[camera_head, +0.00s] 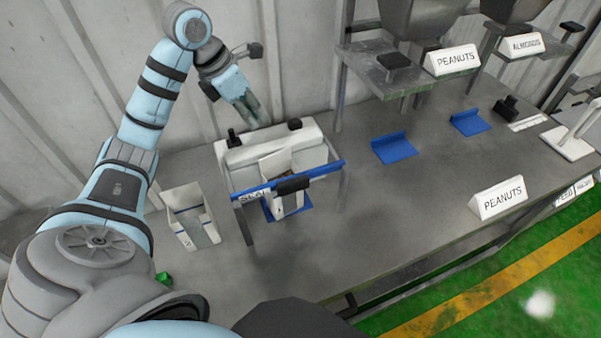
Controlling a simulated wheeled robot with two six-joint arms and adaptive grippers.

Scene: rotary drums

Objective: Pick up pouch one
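A white open-topped pouch (187,219) with a grey front panel stands on the table at the left. A second white pouch (291,202) stands in the sealer frame, partly hidden by its blue bar and black handle. No label tells me which is pouch one. My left arm rises from the lower left and bends over at the top. My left gripper (253,112) points down behind the sealer, above its back edge and apart from both pouches. Its fingers are small and dark here, so their opening is unclear. My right gripper is not in view.
The white sealer (245,152) has a blue front bar (325,169). Two blue holders (393,149) (470,123) sit under the dispensers. Peanuts signs (452,60) (498,198) and an almonds sign (521,45) stand to the right. The grey table's middle (400,215) is clear.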

